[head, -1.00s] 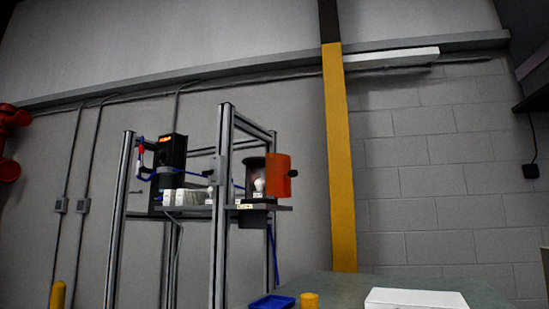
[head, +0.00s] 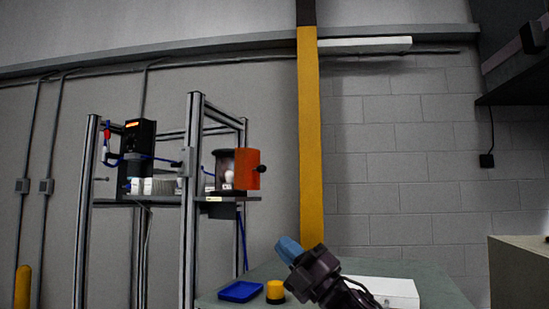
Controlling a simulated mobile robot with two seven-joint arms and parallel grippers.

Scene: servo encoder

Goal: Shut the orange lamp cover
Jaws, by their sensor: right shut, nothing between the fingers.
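The orange lamp cover (head: 246,169) stands swung open on the right side of the lamp housing on the metal frame. It has a dark knob (head: 262,169) on its right part. A white bulb (head: 228,177) shows inside the housing, to the left of the cover. My right gripper (head: 289,250) is at the bottom centre, below and to the right of the cover and well apart from it. Its blue fingers are shut with nothing between them. My left gripper is not in view.
A green-grey table (head: 440,285) bears a blue tray (head: 241,291), a yellow and black cylinder (head: 275,291) and a white box (head: 390,291). The metal frame (head: 190,200) also holds a black device (head: 138,150). A yellow post (head: 310,140) stands behind. A cabinet (head: 515,270) is at right.

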